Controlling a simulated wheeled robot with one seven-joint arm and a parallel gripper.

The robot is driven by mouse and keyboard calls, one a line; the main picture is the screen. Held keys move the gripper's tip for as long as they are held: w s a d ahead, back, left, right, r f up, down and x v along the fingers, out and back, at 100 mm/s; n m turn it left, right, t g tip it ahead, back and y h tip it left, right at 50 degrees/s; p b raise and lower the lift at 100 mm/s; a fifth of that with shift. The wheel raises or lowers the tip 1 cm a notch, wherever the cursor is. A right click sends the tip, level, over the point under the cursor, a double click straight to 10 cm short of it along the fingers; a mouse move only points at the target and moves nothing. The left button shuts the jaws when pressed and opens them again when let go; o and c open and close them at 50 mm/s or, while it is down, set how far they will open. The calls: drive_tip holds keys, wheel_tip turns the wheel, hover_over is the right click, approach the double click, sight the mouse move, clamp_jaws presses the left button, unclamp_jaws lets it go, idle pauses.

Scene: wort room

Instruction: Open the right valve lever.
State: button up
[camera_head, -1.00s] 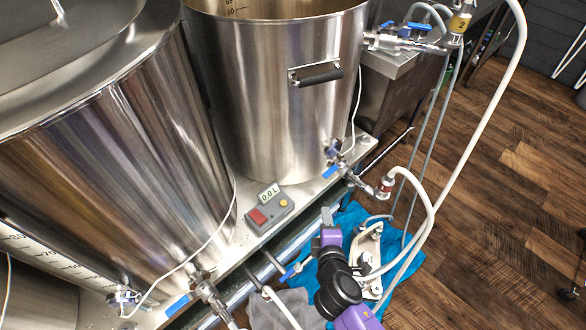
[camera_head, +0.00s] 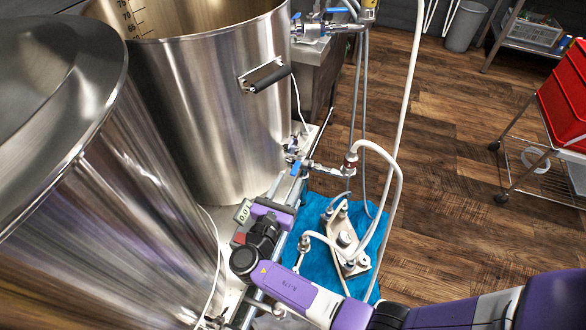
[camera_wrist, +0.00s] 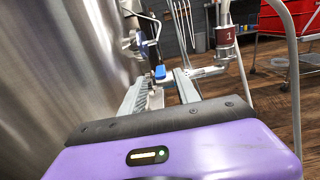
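The right valve lever is a short blue handle (camera_head: 296,167) on the metal valve low on the right steel kettle (camera_head: 215,110). In the wrist view the blue lever (camera_wrist: 160,72) shows just beyond and between my fingertips. My gripper (camera_head: 287,189) is just below and in front of the valve in the head view. In the wrist view my gripper (camera_wrist: 161,80) has its two grey fingers apart, with nothing clearly held. I cannot tell whether a finger touches the lever. A hose with a red-banded fitting (camera_head: 350,163) runs right from the valve.
A second kettle (camera_head: 110,220) stands at left.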

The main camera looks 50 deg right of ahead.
sight(292, 175)
drive_tip(key=x, duration=0.6)
drive_tip(key=shift+s, duration=0.1)
drive_tip(key=shift+c, duration=0.2)
clamp_jaws()
idle(1.1)
